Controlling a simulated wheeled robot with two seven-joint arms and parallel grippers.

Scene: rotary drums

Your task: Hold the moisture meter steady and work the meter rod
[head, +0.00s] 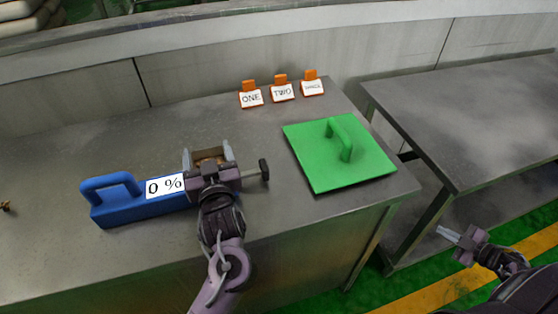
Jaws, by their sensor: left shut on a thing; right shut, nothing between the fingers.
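The moisture meter (125,208) is a long blue box with a blue handle at its left end and a white "0 %" label on it. It stands on the metal table. My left gripper (207,153) is over its right part, shut on the meter, with a brown part showing between the fingers. The meter rod (263,170), with a dark knob, sticks out to the right of the gripper; its inner end is hidden. My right gripper (450,234) is shut and empty, off the table at the lower right, well away from the rod.
A green square lid (365,168) with a handle lies on the table to the right of the rod. Orange holders with white cards (282,92) stand along the back edge. A second metal table (480,110) stands to the right. A gap shows the green floor.

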